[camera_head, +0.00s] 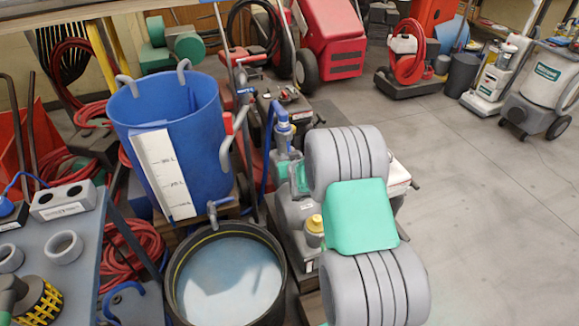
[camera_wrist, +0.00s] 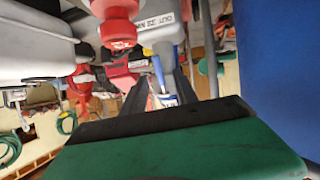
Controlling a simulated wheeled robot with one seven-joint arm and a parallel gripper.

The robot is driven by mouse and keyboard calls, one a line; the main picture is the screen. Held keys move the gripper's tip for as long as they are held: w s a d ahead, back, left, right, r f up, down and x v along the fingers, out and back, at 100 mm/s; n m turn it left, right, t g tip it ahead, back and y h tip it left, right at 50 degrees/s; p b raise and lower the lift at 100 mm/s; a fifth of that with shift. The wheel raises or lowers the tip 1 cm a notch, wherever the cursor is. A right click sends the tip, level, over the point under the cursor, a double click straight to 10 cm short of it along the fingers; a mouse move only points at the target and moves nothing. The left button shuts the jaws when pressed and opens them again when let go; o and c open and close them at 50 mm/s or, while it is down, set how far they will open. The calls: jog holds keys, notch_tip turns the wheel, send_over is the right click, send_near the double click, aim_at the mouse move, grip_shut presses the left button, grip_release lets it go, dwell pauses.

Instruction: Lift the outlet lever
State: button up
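In the wrist view, a grey block with a label reading "OUT. 22 MM" (camera_wrist: 160,27) is at the top centre. A blue and white part (camera_wrist: 159,72) hangs just below it; I cannot tell if this is the outlet lever. A red part (camera_wrist: 118,30) is beside the block on the left. The green and black body of my gripper (camera_wrist: 170,120) fills the bottom, apart from these parts. In the head view, my arm hides my gripper. A blue-topped fitting (camera_head: 283,118) and a red-ended handle (camera_head: 228,124) stand behind the arm.
A blue tank (camera_head: 205,145) with a white scale stands left of my arm. A round black basin (camera_head: 172,265) of water is in front of it. Red hoses and a grey bench (camera_head: 55,245) crowd the left. The floor (camera_head: 480,200) at right is clear.

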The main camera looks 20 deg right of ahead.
aim_at(290, 150)
jog(key=b+x, duration=0.1)
jog(key=x, duration=0.7)
jog(key=shift+d+r, duration=0.1)
jog(key=shift+d, duration=0.1)
jog(key=shift+c, duration=0.5)
grip_shut()
dwell(0.4)
jog(key=shift+d, duration=0.1)
